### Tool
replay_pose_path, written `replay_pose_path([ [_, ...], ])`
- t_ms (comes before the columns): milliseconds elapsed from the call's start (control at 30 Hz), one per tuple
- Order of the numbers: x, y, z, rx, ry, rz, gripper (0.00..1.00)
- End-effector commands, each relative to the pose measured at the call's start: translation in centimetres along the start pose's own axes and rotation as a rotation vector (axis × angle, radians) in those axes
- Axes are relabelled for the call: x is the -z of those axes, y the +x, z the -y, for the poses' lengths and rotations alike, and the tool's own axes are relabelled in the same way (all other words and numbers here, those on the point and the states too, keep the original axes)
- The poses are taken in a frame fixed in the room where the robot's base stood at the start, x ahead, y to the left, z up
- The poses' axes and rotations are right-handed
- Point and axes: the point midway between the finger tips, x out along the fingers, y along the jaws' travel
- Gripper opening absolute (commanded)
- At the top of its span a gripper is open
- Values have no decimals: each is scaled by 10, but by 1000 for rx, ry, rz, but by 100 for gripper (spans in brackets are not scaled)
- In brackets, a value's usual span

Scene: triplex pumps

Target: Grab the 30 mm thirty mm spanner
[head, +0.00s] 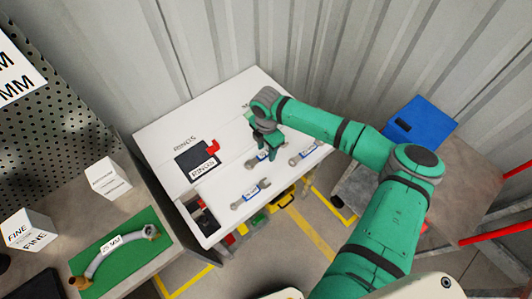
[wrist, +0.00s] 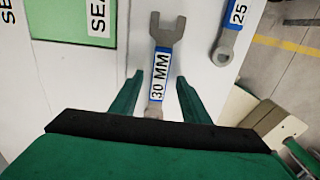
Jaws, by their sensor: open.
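The 30 MM spanner (wrist: 166,42) lies on the white table top, with a grey open jaw and a blue-edged label reading 30 MM. In the wrist view its open jaw points away from me. My gripper (wrist: 160,80) is open, one green finger on each side of the spanner's handle. I cannot tell how far the fingertips are above the table. The handle's near end is partly hidden by the gripper body. In the head view my gripper (head: 266,146) is over the table, and a partly covered spanner (head: 257,159) shows just below it.
A spanner marked 25 (wrist: 231,38) lies to the right. Another spanner (head: 250,194) lies nearer the table's front edge. A dark tray (head: 196,160) with a red part is at left. A blue box (head: 420,122) stands on the right bench.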

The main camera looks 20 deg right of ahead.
Motion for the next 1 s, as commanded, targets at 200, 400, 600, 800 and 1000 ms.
replay_pose_path([
  [200,1,2,-1,0,-1,0,42],
  [400,1,2,-1,0,-1,0,4],
  [600,1,1,-1,-1,-1,0,0],
  [800,1,-1,-1,-1,-2,0,0],
  [1000,1,-18,-2,-2,-2,-1,0],
])
